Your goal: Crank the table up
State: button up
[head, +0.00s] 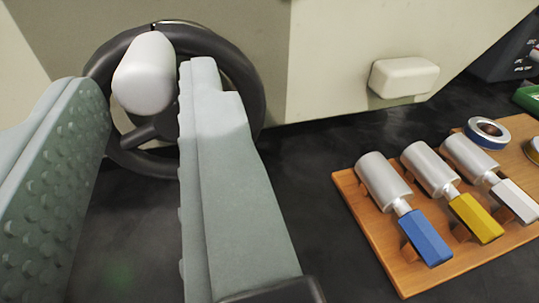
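A black handwheel (247,75) with a rounded white knob (144,73) on its rim is at the upper left, in front of a pale panel. My gripper (143,95) reaches towards it from below, one grey-green finger on each side of the knob. The fingers are apart, with the knob showing between their tips and narrow gaps beside it; firm contact does not show. The right finger covers part of the wheel, and the left finger hides some of its left side. I cannot make out which surface the wheel raises.
A wooden board (385,253) at the right holds metal cylinders with blue (426,238), yellow (476,218) and white (515,201) handles. A blue-edged ring (487,133) lies behind them. A pale block (404,77) sits on the panel. The dark surface (320,150) between wheel and board is clear.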

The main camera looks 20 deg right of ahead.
aim_at(258, 119)
jog(key=shift+w, duration=0.95)
jog(key=m, duration=0.1)
jog(key=d+m, duration=0.1)
jog(key=m, duration=0.1)
jog(key=d+m, duration=0.1)
jog(key=shift+f+m, duration=0.2)
jog(key=shift+m, duration=0.1)
jog(key=m, duration=0.1)
jog(key=d+m, duration=0.1)
jog(key=m, duration=0.1)
jog(key=f+m, duration=0.1)
jog(key=shift+d, duration=0.25)
jog(key=m, duration=0.2)
jog(key=f+m, duration=0.1)
jog(key=m, duration=0.1)
jog(key=d+f+m, duration=0.1)
jog(key=shift+m, duration=0.4)
notch_tip(258, 119, down, 2)
jog(key=m, duration=0.4)
jog(key=shift+d+m, duration=0.15)
jog(key=shift+m, duration=0.15)
jog(key=s, duration=0.8)
jog(key=shift+s, duration=0.3)
jog(key=shift+r, duration=0.15)
